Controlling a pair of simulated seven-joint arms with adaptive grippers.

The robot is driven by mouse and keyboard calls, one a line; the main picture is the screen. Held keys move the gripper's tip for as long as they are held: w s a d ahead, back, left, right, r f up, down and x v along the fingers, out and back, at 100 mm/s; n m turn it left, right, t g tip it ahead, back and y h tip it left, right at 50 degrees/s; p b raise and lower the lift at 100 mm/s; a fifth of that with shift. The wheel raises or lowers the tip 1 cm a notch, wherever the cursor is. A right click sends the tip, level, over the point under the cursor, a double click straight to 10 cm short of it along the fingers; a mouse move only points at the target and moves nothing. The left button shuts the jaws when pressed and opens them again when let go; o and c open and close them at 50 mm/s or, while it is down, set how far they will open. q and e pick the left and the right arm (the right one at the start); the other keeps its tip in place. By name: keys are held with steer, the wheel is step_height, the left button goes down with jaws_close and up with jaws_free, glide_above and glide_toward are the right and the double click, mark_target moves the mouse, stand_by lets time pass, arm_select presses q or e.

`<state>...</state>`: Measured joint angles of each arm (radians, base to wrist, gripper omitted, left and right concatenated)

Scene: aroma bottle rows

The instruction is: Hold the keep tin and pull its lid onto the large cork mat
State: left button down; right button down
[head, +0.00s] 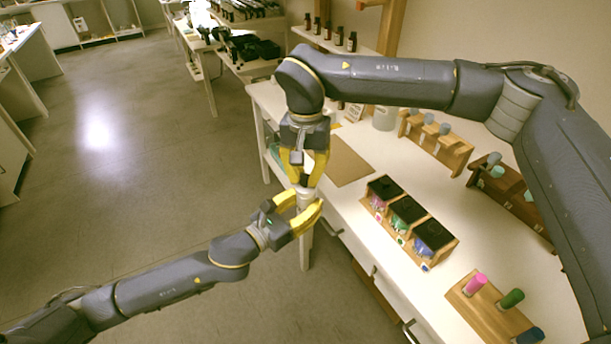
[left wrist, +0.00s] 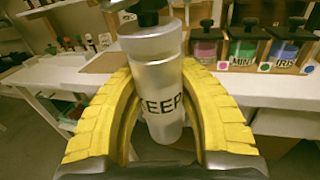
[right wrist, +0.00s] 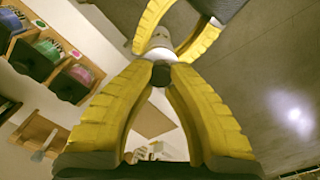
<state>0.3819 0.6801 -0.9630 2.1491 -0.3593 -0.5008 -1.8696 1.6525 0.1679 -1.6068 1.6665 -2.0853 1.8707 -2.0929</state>
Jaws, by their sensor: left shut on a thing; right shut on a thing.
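The silver keep tin (left wrist: 165,110), with KEEP printed in dark letters, is upright between the yellow fingers of my left gripper (head: 304,203), which is shut on it. The tin is held in the air off the table's front-left side. Its lid (left wrist: 150,42) appears to sit on top and has a black knob (right wrist: 161,74). My right gripper (head: 303,181) reaches down from above and is shut on this knob. The large cork mat (head: 348,162) lies flat on the white table, to the right of and behind the grippers. I see nothing on its visible part.
A wooden rack (head: 432,250) holds several black-topped jars on the table. A wooden block (head: 475,307) with coloured-capped bottles is nearer. More racks and a pale canister (head: 384,118) stand at the back. My right arm spans above the table. The floor at left is clear.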

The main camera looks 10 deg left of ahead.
arm_select(q)
steer(key=shift+f, duration=0.1)
arm_select(e)
steer(key=shift+r, duration=0.65)
steer(key=shift+r, duration=0.1)
